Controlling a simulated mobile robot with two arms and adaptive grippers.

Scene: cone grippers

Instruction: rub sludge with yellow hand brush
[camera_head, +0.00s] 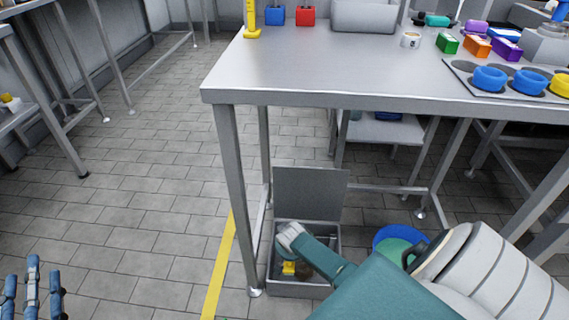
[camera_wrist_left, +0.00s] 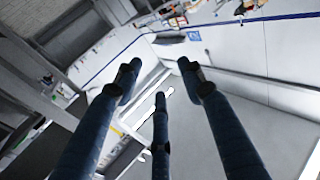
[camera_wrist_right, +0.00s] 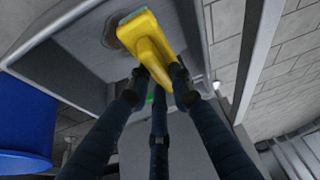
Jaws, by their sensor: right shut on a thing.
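The yellow hand brush (camera_wrist_right: 150,45) is in the fingers of my right gripper (camera_wrist_right: 158,82), which is shut on it. In the head view a bit of the yellow brush (camera_head: 289,268) shows inside the open grey box (camera_head: 300,290), with my right arm covering much of the view. A brown patch of sludge (camera_wrist_right: 113,32) is on the inside of the box, right beside the brush head; whether they touch is unclear. It also shows in the head view as a dark brown spot (camera_head: 304,271). My left gripper (camera_head: 33,282) is open and empty at the bottom left.
The box lid (camera_head: 310,195) stands raised at the back. A blue bin (camera_head: 390,236) is right of the box. A metal table (camera_head: 330,70) stands above and behind, its leg (camera_head: 238,200) close to the box's left. Floor at left is clear.

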